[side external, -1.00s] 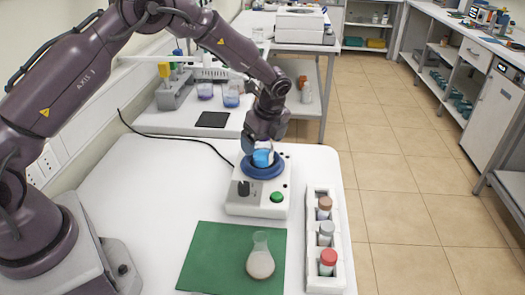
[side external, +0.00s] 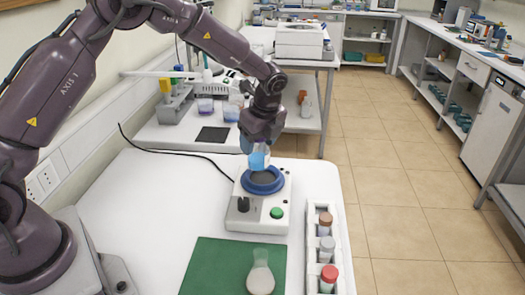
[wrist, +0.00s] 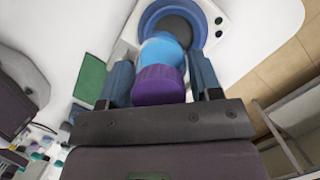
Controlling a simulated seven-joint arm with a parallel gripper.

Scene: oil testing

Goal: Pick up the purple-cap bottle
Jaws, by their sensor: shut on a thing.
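The purple-cap bottle, with blue contents, is between my fingers. In the wrist view its purple cap (wrist: 158,86) faces the camera and its blue body (wrist: 165,50) lies beyond. In the side external view the bottle (side external: 258,160) hangs below my gripper (side external: 258,143), above the blue pad of the white mixer (side external: 260,205). My gripper, also in the wrist view (wrist: 162,80), is shut on the bottle, with a finger on each side. The side external view shows the cap hidden by the gripper.
A white rack (side external: 326,215) with several capped vials stands right of the mixer. A flask (side external: 260,275) stands on a green mat (side external: 212,268) in front. Behind is a table with a dark square (side external: 212,134), beakers (side external: 205,105) and a pipette stand (side external: 175,105).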

